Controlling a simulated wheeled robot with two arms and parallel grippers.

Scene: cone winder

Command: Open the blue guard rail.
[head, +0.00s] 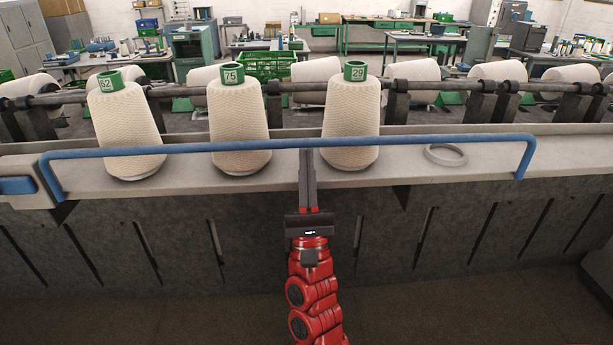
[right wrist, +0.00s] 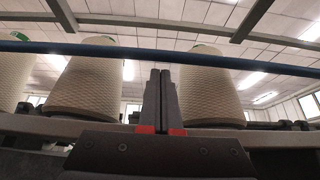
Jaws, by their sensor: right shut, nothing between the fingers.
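The blue guard rail (head: 420,142) runs level across the front of the machine's shelf, its ends bent down, with the cones behind it. It also crosses the right wrist view (right wrist: 240,62) near the top. My right gripper (head: 306,152) is shut and empty, its fingertips at the middle of the rail. In the right wrist view the fingers (right wrist: 160,72) point up and their tips reach about the height of the rail. I cannot tell whether they touch it. My left gripper is not in view.
Cones numbered 62 (head: 126,125), 75 (head: 240,125) and 29 (head: 351,125) stand on the grey shelf (head: 480,168) behind the rail. A grey ring (head: 446,154) lies on the shelf to their right. A dark bar (head: 420,86) with several spools runs behind.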

